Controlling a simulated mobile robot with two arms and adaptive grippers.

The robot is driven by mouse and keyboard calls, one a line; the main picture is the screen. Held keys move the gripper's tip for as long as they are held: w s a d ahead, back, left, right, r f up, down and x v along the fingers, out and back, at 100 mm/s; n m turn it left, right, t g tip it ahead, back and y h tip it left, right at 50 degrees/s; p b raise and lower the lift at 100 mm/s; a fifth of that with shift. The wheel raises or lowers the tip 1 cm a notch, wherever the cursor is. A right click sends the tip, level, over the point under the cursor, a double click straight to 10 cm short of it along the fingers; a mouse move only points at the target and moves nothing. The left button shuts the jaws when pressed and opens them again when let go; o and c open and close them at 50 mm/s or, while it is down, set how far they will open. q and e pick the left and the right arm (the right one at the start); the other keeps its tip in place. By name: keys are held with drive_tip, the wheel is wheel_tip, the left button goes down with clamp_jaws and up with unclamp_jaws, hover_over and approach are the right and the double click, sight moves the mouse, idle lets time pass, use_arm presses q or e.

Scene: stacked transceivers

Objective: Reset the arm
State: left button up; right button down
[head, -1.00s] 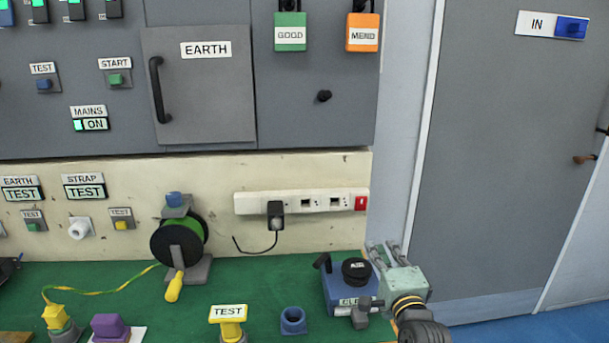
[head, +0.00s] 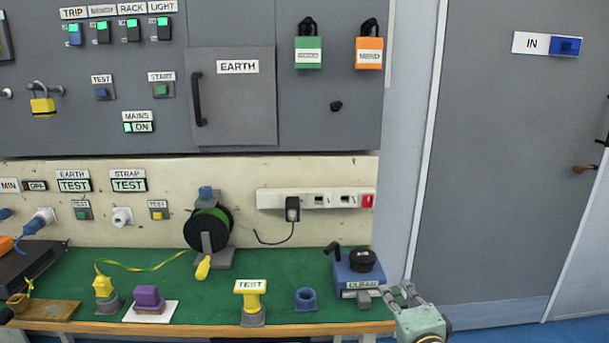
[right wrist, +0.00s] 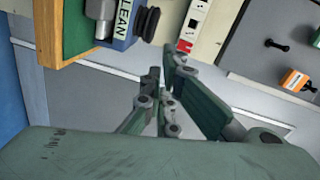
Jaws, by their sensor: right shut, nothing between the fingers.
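My right gripper (head: 410,291) is at the right front corner of the green-topped bench (head: 205,268), just right of the blue box labelled CLEAN (head: 352,277). Its fingers point up and away, and it holds nothing. In the right wrist view the gripper (right wrist: 162,82) is shut and empty, with the bench corner and the blue box (right wrist: 122,40) beyond it at the upper left.
A yellow TEST plunger (head: 251,300), a blue ring (head: 305,299), a purple block (head: 148,297) and a green cable reel (head: 209,230) stand on the bench. A grey door (head: 520,170) is at right. Floor space right of the bench is clear.

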drive_tip(key=s+a+f+n+g, duration=0.2)
drive_tip(key=s+f+n+g, duration=0.5)
drive_tip(key=s+f, duration=0.8)
drive_tip(key=s+f+n+g, duration=0.2)
drive_tip(key=s+n, duration=0.1)
drive_tip(key=s, duration=0.5)
drive_tip(key=s+d+f+n+g+h, duration=0.15)
drive_tip(key=s+n, duration=0.25)
drive_tip(key=s, duration=0.5)
drive_tip(key=s+f+n+g+y, duration=0.1)
drive_tip(key=s+f+n+g, duration=0.15)
drive_tip(key=s, duration=0.55)
wheel_tip(320, 180, down, 22)
drive_tip(key=s+g+p, duration=0.1)
drive_tip(key=g, duration=0.1)
use_arm(q)
drive_tip(key=shift+s+r+p, duration=0.15)
drive_tip(key=shift+r+p, duration=0.2)
drive_tip(key=shift+r, duration=0.2)
drive_tip(key=shift+s+r+p, duration=0.15)
drive_tip(key=shift+r+p, duration=0.15)
drive_tip(key=shift+r, duration=0.25)
use_arm(e)
drive_tip(key=s+d+f+g, duration=0.1)
drive_tip(key=s+d+f, duration=0.1)
drive_tip(key=s+f, duration=1.4)
drive_tip(key=shift+s+d+f+n+h, duration=0.35)
drive_tip(key=shift+s+d+f+n, duration=0.1)
drive_tip(key=shift+s, duration=0.4)
